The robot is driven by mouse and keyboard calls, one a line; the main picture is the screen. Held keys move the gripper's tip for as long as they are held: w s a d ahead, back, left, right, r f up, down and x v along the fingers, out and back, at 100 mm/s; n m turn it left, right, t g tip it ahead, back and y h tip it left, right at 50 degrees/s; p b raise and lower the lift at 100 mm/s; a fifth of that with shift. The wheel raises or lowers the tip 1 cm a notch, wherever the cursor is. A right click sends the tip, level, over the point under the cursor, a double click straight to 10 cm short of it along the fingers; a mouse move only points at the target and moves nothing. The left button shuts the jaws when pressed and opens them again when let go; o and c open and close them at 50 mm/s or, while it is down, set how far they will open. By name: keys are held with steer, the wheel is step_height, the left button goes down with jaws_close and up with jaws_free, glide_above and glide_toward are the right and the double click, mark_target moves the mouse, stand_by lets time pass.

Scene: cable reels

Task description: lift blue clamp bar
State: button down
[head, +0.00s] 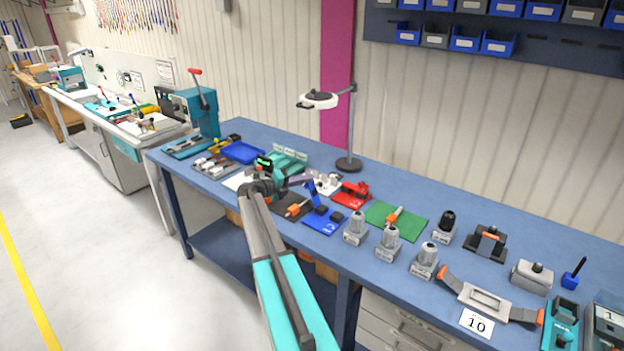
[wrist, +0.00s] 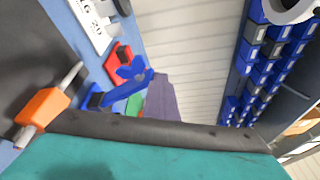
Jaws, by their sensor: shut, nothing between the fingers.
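The blue clamp bar (head: 314,193) rises at a slant from its blue base plate (head: 322,222) on the workbench in the head view. It also shows in the wrist view as a blue bar (wrist: 128,88) left of centre. My gripper (head: 303,181) is low over the bench, shut and empty. It is close to the upper end of the bar; whether they touch I cannot tell. The fingertips cannot be made out in the wrist view.
A dark plate with an orange-handled tool (head: 295,208) lies left of the blue base, and a red clamp (head: 352,194) stands behind it. Grey knobbed blocks (head: 356,230) and a green mat (head: 397,221) are to the right.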

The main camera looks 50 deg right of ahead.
steer(key=shift+w+a+f, duration=0.35)
steer(key=shift+w+f, duration=0.15)
steer(key=shift+w, duration=0.05)
steer(key=shift+r, duration=0.1)
step_height(320, 180, up, 4)
steer(key=s, duration=0.3)
steer(key=a+f+b, duration=0.2)
steer(key=a+b, duration=0.2)
steer(key=a, duration=0.4)
steer(key=shift+w+a+f+b, duration=0.3)
steer(key=shift+w+a, duration=0.1)
steer(key=shift+w, duration=0.05)
steer(key=shift+f, duration=0.1)
